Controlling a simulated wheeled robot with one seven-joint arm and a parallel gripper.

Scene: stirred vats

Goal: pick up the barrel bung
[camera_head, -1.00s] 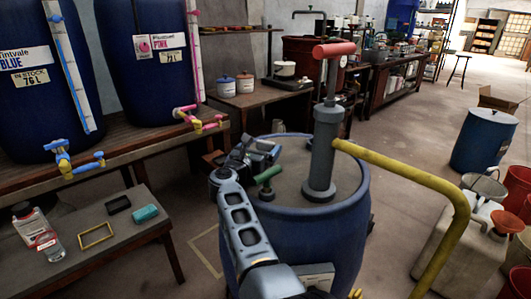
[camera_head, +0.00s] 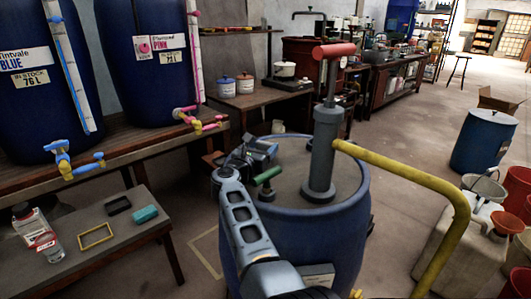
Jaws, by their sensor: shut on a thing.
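The barrel bung (camera_head: 267,177) is green with a T-shaped handle. It is at the left part of the top of the blue barrel (camera_head: 315,235), with its stem pointing down. I cannot tell whether its lower end is seated in the lid or just clear of it. My gripper (camera_head: 262,160) is just behind and above the bung's handle, small and partly hidden by my arm. It is shut on the bung; the fingertips are hard to make out.
A grey hand pump (camera_head: 324,150) with a red handle (camera_head: 334,50) stands on the barrel, right of the bung. Its yellow pipe (camera_head: 410,175) runs right and down. A low bench (camera_head: 125,240) with small items stands at left. Floor behind the barrel is clear.

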